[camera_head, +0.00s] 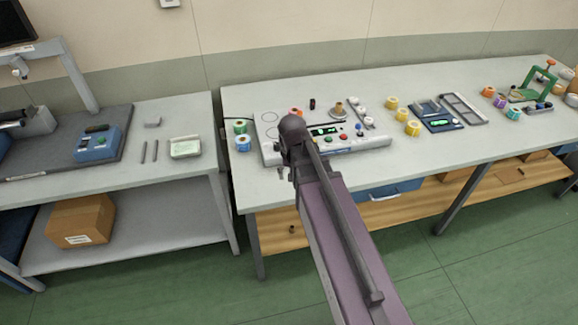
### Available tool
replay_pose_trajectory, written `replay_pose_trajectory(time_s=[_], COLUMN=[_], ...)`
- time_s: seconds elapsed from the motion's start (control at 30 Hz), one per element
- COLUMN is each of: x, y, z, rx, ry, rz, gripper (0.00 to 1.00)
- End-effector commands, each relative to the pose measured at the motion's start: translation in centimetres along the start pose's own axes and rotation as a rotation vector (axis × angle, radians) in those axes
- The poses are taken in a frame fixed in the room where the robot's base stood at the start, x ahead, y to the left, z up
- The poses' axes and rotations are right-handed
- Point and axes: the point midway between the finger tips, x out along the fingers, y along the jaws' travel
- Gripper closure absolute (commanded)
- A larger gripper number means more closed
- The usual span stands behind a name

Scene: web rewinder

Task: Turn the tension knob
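The rewinder (372,144) is a low pale console on the right bench, with a green-lit display (325,131) on its top. Small red (343,137) and blue (359,127) controls sit right of the display. They are too small to tell which is the tension knob, or whether it shows at all. My arm (335,225) reaches up from the lower right. Its dark rounded far part (292,130) covers the console's left middle. No gripper fingers can be made out; they are hidden or out of view.
Green and blue rolls (242,143) stand left of the console, yellow rolls (413,128) right of it. A gap separates the left bench (185,115). The right bench's front strip (440,160) is clear.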

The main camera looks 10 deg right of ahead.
Motion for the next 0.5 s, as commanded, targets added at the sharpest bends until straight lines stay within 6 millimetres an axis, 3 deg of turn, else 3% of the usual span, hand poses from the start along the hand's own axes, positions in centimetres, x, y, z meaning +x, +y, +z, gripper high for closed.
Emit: replay_pose_trajectory(time_s=[0.2,0.5], x=[1.0,1.7], y=[0.7,1.2], z=[3.3,6.0], rx=[-0.095,-0.191], ry=[0.004,0.009], rz=[-0.004,-0.007], gripper=[0.19,0.19])
